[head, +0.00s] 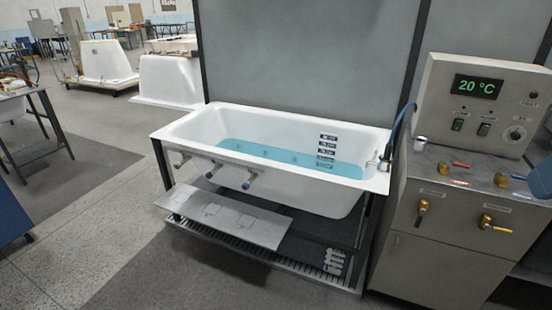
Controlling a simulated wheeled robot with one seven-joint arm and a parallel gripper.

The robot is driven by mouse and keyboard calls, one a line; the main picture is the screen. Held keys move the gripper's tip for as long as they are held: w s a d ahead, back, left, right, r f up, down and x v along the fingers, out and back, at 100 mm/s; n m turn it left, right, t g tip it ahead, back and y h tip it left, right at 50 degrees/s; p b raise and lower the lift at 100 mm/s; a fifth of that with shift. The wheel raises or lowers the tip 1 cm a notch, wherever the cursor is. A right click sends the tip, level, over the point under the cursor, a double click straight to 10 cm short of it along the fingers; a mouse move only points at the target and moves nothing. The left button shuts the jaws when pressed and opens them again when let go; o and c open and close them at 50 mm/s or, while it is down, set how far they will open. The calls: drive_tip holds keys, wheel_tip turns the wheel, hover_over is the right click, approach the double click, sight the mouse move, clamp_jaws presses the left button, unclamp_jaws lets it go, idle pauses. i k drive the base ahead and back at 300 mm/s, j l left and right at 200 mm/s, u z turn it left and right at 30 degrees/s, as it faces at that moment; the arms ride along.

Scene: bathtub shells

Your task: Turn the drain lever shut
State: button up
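A white bathtub (285,118) stands in a dark frame with light blue water (290,152) in it. The drain lever cannot be told for certain, because the labels are too small to read. On the cabinet top are a red-handled valve (455,165) and a blue-handled valve (513,177). My gripper is not in view.
The cabinet (425,255) carries a control panel (480,100) reading 20 °C. A blue hose (398,128) meets the tub's right end. Several fittings (249,180) and a grey shelf (222,216) project from the tub's front. The floor (110,265) at front left is clear.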

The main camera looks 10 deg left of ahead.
sight(419, 222)
drive_tip(key=i+l, duration=0.2)
drive_tip(key=l, duration=0.15)
drive_tip(key=i+l, duration=0.2)
drive_tip(key=l, duration=0.2)
drive_tip(key=i+l, duration=0.15)
drive_tip(key=l, duration=0.25)
drive_tip(key=u, duration=0.55)
